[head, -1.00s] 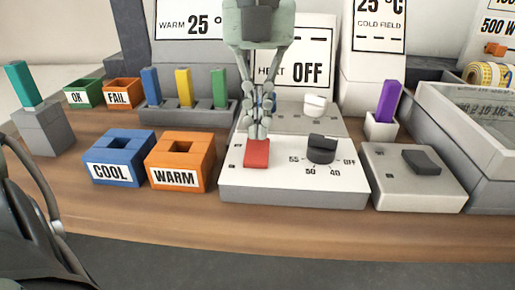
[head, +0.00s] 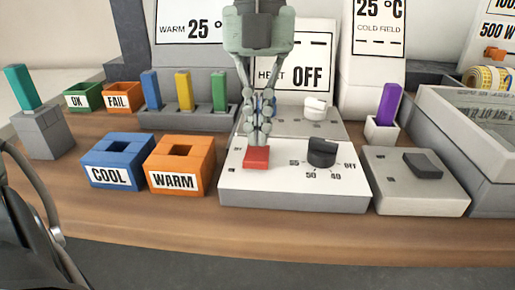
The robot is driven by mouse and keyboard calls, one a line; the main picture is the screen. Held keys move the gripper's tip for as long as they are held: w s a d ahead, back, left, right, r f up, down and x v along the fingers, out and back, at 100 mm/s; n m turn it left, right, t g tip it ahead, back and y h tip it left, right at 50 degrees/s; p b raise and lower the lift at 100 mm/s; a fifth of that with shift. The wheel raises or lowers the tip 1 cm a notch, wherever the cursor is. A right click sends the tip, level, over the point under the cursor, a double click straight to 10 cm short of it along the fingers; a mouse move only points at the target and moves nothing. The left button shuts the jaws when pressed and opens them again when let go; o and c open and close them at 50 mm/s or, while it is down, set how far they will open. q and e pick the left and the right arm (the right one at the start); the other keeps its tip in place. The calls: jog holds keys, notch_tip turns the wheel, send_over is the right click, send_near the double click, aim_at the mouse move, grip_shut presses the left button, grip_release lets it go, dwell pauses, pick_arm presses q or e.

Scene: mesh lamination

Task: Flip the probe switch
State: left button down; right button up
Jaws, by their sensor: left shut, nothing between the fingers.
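My left gripper (head: 257,141) points down with its fingers together, empty, at the back edge of a red switch (head: 256,158). The fingertips look to be on or just above the red switch; I cannot tell if they touch. The switch sits on the left of a white control box (head: 290,200), beside a black dial (head: 322,152) marked with numbers and OFF. A grey box (head: 385,195) to the right carries a black rocker switch (head: 422,165). No label readable here names a probe switch. My right gripper is not in view.
Blue COOL (head: 117,150) and orange WARM (head: 178,155) holders stand left of the white box. Behind are a rack (head: 190,118) with coloured sticks, a white knob (head: 315,107) and a HEAT OFF display (head: 305,75). A purple stick (head: 389,103) stands at right. The front table strip is clear.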

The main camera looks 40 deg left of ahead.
pick_arm(q)
notch_tip(320, 180, up, 6)
jog(key=p, duration=0.4)
jog(key=shift+r, duration=0.25)
dwell(0.4)
